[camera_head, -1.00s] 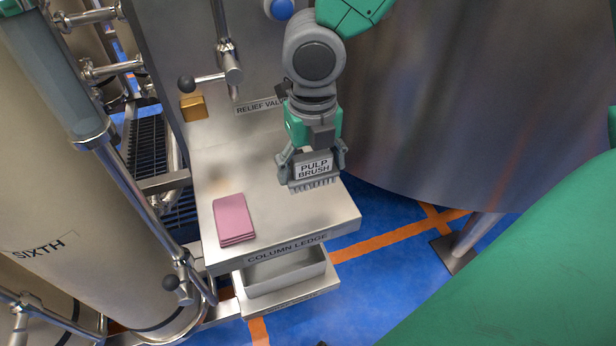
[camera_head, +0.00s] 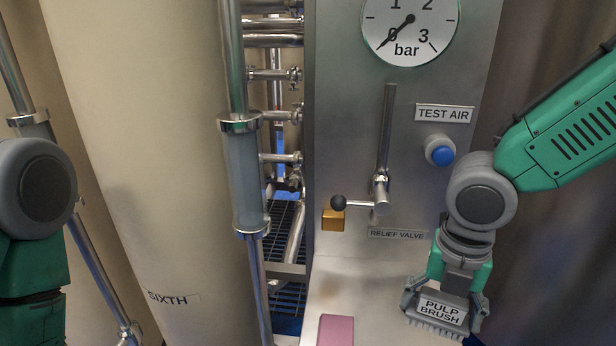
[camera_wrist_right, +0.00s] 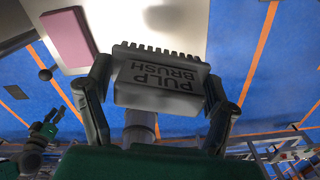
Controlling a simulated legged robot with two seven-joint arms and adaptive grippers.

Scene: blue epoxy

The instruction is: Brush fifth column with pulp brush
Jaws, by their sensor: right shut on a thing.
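The pulp brush (camera_head: 438,312) is a grey block with a white label and a row of bristles. My right gripper (camera_head: 440,300) is shut on it above the ledge, at the lower right of the head view. In the right wrist view the brush (camera_wrist_right: 160,80) sits between both fingers, bristles toward the ledge side. A large cream column (camera_head: 140,150) is labelled SIXTH. No label reading fifth shows. My left arm enters the head view at the left edge, its gripper out of that frame. A small green and grey gripper (camera_wrist_right: 42,128) shows at the left of the right wrist view, too small to judge.
Behind stand a relief valve lever (camera_head: 360,204), a blue button (camera_head: 442,155) and a bar gauge (camera_head: 410,25). Pipes and a sight tube (camera_head: 246,180) run beside the column.

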